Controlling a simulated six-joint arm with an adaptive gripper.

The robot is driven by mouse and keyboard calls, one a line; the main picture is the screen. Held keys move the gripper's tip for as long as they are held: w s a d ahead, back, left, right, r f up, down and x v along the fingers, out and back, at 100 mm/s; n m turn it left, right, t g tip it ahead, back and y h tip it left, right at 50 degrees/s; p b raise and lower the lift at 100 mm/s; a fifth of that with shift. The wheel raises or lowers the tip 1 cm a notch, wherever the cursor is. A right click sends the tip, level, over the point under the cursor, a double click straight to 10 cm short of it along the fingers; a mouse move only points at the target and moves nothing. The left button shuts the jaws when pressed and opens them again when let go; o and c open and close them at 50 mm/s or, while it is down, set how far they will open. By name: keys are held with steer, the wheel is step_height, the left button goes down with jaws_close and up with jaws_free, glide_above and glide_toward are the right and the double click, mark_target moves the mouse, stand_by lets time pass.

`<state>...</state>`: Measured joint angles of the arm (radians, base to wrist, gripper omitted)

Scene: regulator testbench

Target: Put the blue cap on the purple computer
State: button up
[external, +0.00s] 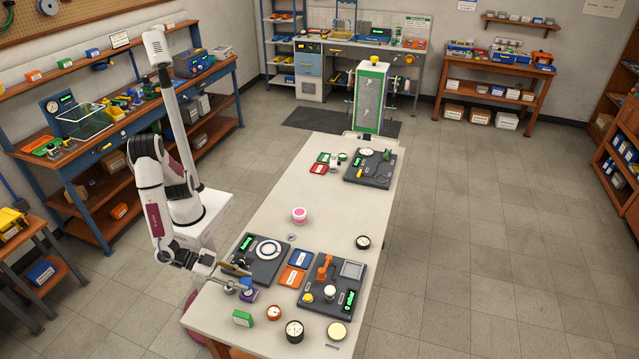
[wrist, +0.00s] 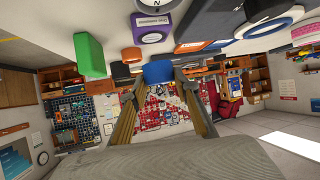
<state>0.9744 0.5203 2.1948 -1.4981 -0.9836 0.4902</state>
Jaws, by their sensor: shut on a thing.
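My gripper (external: 236,284) is low over the near left edge of the white table. In the wrist view its two fingers (wrist: 160,84) are closed on the blue cap (wrist: 158,71). In the external view the blue cap (external: 245,281) shows at the fingertips, close above the purple computer (external: 249,296). The purple computer also shows in the wrist view (wrist: 153,37), with a white label and a round face, beyond the cap in that picture. I cannot tell whether the cap touches the computer.
A green box (external: 243,318) and an orange-red gauge (external: 273,312) stand close by on the table (external: 335,210). A dark panel with a round dial (external: 262,268) lies just behind the gripper. The table's middle is mostly clear.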

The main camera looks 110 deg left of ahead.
steer(key=shift+f, duration=0.1)
steer(key=shift+f, duration=1.8)
steer(key=o, duration=0.8)
steer(key=shift+f, duration=0.15)
steer(key=shift+r, duration=0.2)
steer(key=shift+v, duration=5.95)
